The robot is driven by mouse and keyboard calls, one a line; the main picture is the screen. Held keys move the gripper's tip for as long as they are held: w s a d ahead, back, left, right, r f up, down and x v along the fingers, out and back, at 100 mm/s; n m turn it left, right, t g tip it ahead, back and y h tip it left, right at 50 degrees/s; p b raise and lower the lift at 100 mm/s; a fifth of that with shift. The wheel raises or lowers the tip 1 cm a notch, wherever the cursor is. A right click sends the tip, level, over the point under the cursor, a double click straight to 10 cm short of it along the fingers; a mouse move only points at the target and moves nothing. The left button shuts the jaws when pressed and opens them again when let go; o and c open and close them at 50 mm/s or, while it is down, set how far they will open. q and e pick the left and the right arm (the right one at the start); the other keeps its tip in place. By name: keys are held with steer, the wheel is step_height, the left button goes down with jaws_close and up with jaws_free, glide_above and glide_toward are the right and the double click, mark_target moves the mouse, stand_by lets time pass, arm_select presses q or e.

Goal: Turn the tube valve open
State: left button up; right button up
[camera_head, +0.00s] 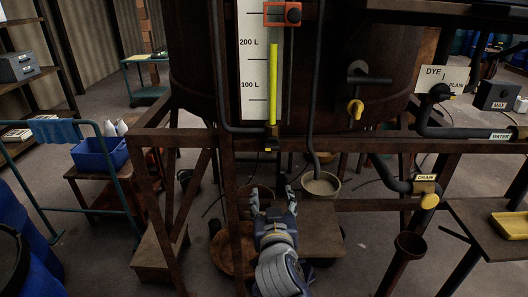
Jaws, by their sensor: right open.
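The level gauge (247,60) is a white scale board on the front of the rusty vat, marked 200 L and 100 L. Its sight tube (273,85) shows a yellow-green column. A small dark fitting with a yellow part (272,143) sits at the tube's lower end; I take it for the tube valve, but its handle position is too small to tell. My right gripper (272,198) is open and empty, fingers pointing up and away, below that fitting in the picture and apart from it. My left gripper is out of view.
A rusty frame beam (400,147) crosses in front of the vat. A yellow-handled tap (355,108), a drain valve (429,201) and a dye/plain valve (441,92) are to the right. A bucket (321,185) stands behind my gripper. A blue crate (99,154) is left.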

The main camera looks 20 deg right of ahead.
steer(key=m+t+h, duration=0.1)
steer(key=t, duration=0.1)
glide_toward(272, 148)
steer(key=s, duration=0.1)
steer(key=p+x, duration=0.2)
steer(key=x, duration=0.7)
steer(key=shift+w+a+r+p, duration=0.1)
steer(key=shift+p, duration=0.3)
steer(key=shift+w+d, duration=0.25)
steer(key=shift+w, duration=0.35)
steer(key=shift+c, duration=0.6)
steer(key=c, duration=0.9)
